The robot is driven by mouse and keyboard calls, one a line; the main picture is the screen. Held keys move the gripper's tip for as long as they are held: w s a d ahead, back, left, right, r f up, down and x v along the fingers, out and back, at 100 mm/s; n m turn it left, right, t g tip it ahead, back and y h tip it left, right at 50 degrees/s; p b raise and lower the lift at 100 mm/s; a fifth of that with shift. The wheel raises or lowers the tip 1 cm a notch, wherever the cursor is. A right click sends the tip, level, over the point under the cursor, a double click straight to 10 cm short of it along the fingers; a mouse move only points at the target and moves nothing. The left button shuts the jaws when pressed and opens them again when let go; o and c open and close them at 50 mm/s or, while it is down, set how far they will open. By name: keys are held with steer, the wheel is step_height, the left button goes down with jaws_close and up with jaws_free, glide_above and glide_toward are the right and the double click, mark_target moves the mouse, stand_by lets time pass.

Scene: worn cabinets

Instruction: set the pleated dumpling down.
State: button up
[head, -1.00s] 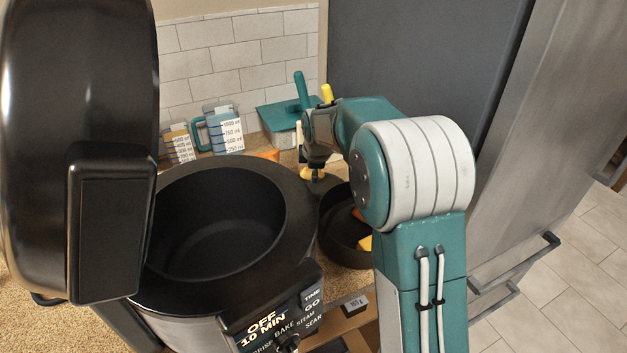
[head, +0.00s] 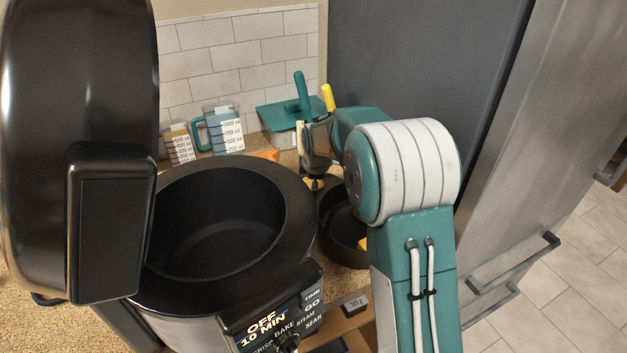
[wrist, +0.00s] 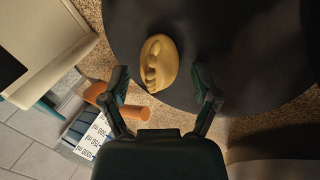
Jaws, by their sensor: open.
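The pleated dumpling (wrist: 159,63) is pale yellow and shows in the wrist view over a dark round surface (wrist: 230,55). It seems to lie on that surface, but I cannot tell for certain that it touches. My gripper (wrist: 162,78) is open, with one finger on each side of the near end of the dumpling and gaps beside it. In the head view my gripper (head: 314,181) is low over the counter, behind the black cooker's right rim, and the dumpling is hard to make out there.
The black cooker (head: 290,200) stands open at left, its raised lid (head: 80,130) tall beside it. A dark pan (head: 340,240) sits right of it. Measuring jugs (head: 222,130) and an orange object (wrist: 105,100) are nearby. A grey fridge (head: 540,170) bounds the right.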

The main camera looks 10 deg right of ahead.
steer(key=v, duration=1.1)
steer(key=s+r+m, duration=0.2)
steer(key=s, duration=0.3)
steer(key=s+r+m, duration=0.3)
steer(key=s, duration=0.3)
steer(key=s+a+r+m, duration=0.1)
steer(key=s+r+m, duration=0.1)
steer(key=s, duration=0.4)
steer(key=shift+s+r+t, duration=0.1)
steer(key=shift+r+t, duration=0.1)
steer(key=shift+t, duration=0.1)
steer(key=s+f+m, duration=0.3)
steer(key=s+m, duration=0.5)
steer(key=s, duration=0.8)
steer(key=shift+s+a+f+m, duration=0.2)
steer(key=shift+s+m, duration=0.1)
steer(key=shift+s, duration=0.1)
